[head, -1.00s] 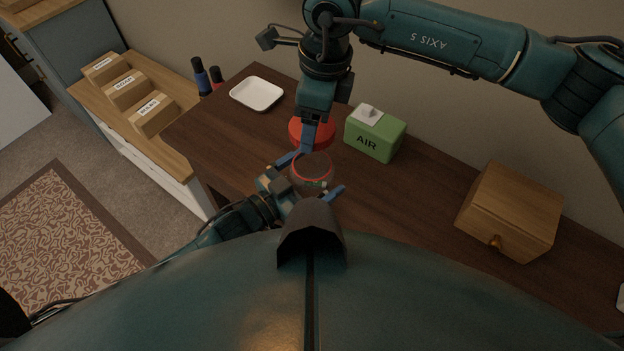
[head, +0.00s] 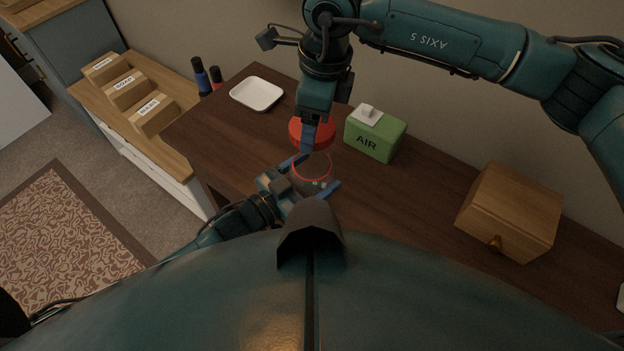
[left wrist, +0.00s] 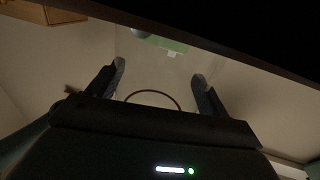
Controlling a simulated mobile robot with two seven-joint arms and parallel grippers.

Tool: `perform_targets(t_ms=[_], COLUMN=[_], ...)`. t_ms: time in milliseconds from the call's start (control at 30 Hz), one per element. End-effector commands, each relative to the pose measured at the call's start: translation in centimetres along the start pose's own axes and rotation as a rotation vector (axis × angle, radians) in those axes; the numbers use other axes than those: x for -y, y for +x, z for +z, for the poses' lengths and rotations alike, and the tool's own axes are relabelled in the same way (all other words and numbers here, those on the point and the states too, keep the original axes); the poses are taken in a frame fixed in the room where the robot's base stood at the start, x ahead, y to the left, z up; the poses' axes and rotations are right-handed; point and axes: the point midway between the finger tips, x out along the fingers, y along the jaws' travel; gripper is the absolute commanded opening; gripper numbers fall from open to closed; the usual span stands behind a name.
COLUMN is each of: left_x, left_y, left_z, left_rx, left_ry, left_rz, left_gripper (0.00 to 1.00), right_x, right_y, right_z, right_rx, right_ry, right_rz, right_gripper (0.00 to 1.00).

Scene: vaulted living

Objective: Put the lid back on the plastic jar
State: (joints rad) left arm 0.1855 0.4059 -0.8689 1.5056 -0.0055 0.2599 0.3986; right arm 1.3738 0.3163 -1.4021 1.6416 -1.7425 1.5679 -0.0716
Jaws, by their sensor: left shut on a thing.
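The plastic jar (head: 327,178) is clear, with a thin red ring at its rim, and stands upright in front of me. My left gripper (head: 314,172) is shut on it, one blue finger on each side. In the left wrist view, a dark curved rim of the jar (left wrist: 152,92) shows between the left fingers (left wrist: 158,80). The round red lid (head: 325,133) is just beyond the jar in the head view, apart from its rim. My right gripper (head: 309,135) comes down over the lid and appears shut on it; one finger crosses its front and the other is hidden.
A green AIR tissue box (head: 375,140) stands close to the right of the lid. A white dish (head: 257,94) lies at the back left of the dark table (head: 410,205). A wooden drawer box (head: 510,212) stands at right. The table between is clear.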

Motion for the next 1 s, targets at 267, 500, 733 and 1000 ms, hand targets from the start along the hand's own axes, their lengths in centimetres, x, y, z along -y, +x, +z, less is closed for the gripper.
perform_targets(t_ms=[267, 500, 733, 1000], left_x=[0.0, 0.0, 0.0, 0.0], left_y=[0.0, 0.0, 0.0, 0.0], left_z=[0.0, 0.0, 0.0, 0.0], left_rx=[0.001, 0.001, 0.001, 0.001], left_ry=[0.001, 0.001, 0.001, 0.001], left_rz=[0.000, 0.000, 0.000, 0.000], left_gripper=[0.37, 0.37, 0.37, 0.37], right_x=[0.0, -0.1, 0.0, 0.0], right_y=[1.5, 4.8, 5.0, 5.0], right_z=[-0.2, -0.6, -0.6, -0.6], right_rx=[-0.002, 0.000, 0.001, 0.001], right_ry=[0.001, 0.001, 0.000, 0.000], right_rz=[0.001, 0.001, -0.001, -0.001], right_gripper=[0.44, 0.44, 0.44, 0.44])
